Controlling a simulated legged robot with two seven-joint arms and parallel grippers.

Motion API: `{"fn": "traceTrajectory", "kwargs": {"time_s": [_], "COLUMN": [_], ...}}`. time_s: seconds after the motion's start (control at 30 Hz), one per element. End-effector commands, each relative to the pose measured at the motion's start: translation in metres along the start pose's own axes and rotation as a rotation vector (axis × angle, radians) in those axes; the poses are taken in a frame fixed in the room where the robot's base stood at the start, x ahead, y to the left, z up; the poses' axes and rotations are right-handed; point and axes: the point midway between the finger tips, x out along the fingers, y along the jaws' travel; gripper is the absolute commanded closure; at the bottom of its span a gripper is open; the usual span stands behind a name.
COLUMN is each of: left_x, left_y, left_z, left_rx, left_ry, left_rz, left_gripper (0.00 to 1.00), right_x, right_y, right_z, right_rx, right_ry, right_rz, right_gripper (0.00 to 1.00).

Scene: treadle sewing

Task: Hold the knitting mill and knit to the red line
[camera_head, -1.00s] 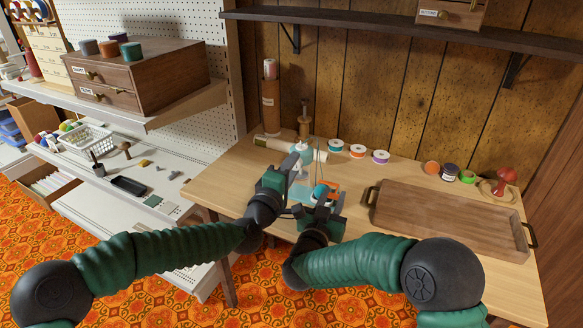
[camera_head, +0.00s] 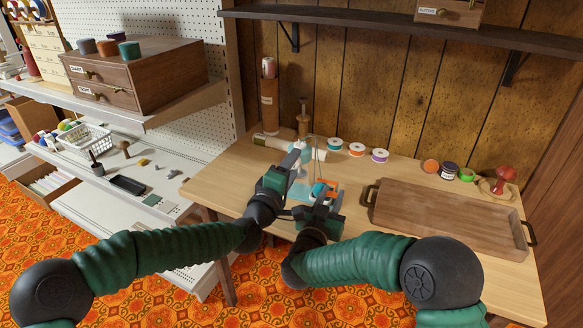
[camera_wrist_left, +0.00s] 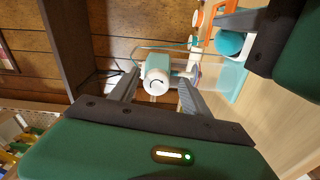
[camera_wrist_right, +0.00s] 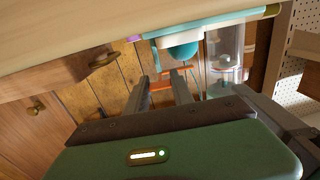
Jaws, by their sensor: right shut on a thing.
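The knitting mill, with its clear tube (camera_wrist_right: 225,55) and teal base (camera_wrist_right: 210,24), stands at the table's front left. My left gripper (camera_head: 298,152) is at its top. In the left wrist view, the fingers (camera_wrist_left: 158,92) are spread either side of a white round cap (camera_wrist_left: 157,84) with an arrow; contact is unclear. My right gripper (camera_head: 327,190) is shut on an orange crank part (camera_wrist_right: 160,86) at the mill's right side. A teal ball (camera_wrist_right: 184,52) sits beside the tube. It also shows in the left wrist view (camera_wrist_left: 229,43).
A wooden tray (camera_head: 445,219) fills the table's right side. Several thread spools (camera_head: 357,149) stand behind the mill, near a wooden stand (camera_head: 304,122). A red mushroom-shaped thing (camera_head: 505,174) is at the back right. Shelves with a drawer box (camera_head: 140,75) are at the left.

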Motion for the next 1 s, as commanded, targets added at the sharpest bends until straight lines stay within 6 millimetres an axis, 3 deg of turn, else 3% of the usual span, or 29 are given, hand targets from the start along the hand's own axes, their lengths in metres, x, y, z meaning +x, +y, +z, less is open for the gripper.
{"fn": "traceTrajectory", "kwargs": {"time_s": [0.27, 0.6, 0.7, 1.0], "left_x": [-0.012, -0.094, -0.110, -0.119], "left_y": [0.002, -0.002, -0.001, -0.002], "left_z": [-0.002, -0.001, -0.002, 0.000], "left_rx": [0.003, 0.004, 0.001, 0.000], "left_ry": [0.002, 0.002, 0.003, 0.000], "left_rz": [0.002, -0.002, 0.000, -0.001], "left_gripper": [0.44, 0.44, 0.44, 0.44], "right_x": [0.000, 0.000, 0.001, 0.001], "right_y": [0.001, 0.001, 0.001, 0.001], "right_z": [0.000, 0.000, 0.000, 0.001], "right_rx": [-0.001, -0.001, -0.001, -0.001], "right_ry": [0.000, -0.001, -0.001, -0.001], "right_rz": [0.002, 0.003, 0.003, 0.003], "right_gripper": [1.00, 1.00, 1.00, 1.00]}}
